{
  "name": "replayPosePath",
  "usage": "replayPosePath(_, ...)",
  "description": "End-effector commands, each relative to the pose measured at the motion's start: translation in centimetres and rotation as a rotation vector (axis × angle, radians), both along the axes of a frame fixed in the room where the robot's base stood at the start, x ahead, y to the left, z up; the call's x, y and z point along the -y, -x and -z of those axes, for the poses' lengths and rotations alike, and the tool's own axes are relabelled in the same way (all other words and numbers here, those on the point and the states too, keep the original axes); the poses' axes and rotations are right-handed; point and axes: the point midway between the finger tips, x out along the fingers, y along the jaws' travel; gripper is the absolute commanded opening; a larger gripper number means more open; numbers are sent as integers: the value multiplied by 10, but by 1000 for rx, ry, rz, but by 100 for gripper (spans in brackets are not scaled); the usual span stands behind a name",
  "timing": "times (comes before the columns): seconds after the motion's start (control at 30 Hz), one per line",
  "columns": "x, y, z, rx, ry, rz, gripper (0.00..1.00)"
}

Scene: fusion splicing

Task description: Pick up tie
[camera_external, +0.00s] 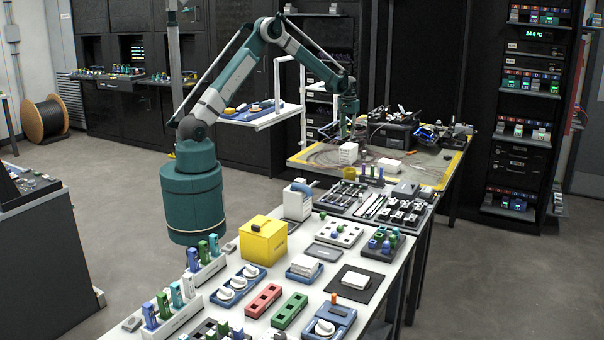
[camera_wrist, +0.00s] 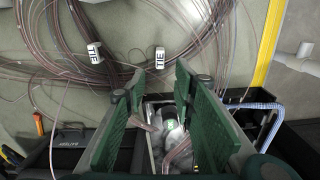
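In the wrist view a small white block with dark lettering that reads TIE (camera_wrist: 160,57) lies on the grey-green table surface, close to loose coils of thin cable. My gripper (camera_wrist: 160,82) shows there with its two green finger pads spread apart and nothing between the tips. The TIE block shows just past the fingertips, roughly in line with the gap. In the external view my gripper (camera_external: 347,132) points down over the far table, and the TIE block is too small to make out.
A second small white lettered block (camera_wrist: 95,53) lies left of the TIE block among cable coils (camera_wrist: 75,40). A black device (camera_wrist: 70,145) and an open box with cables are below. A yellow tape line (camera_wrist: 268,45) runs at right. White boxes (camera_external: 390,166) stand on the far table.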

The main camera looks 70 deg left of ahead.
Motion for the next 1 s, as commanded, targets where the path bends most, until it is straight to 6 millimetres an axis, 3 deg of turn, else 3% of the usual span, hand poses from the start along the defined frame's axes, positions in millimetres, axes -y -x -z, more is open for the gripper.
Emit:
replayPosePath(0.43, -2, -1, 4, -3, 1, -3, 27)
replayPosePath(0.77, -1, -1, 27, -3, 1, -3, 27)
replayPosePath(1.0, -1, -1, 29, -3, 1, -3, 27)
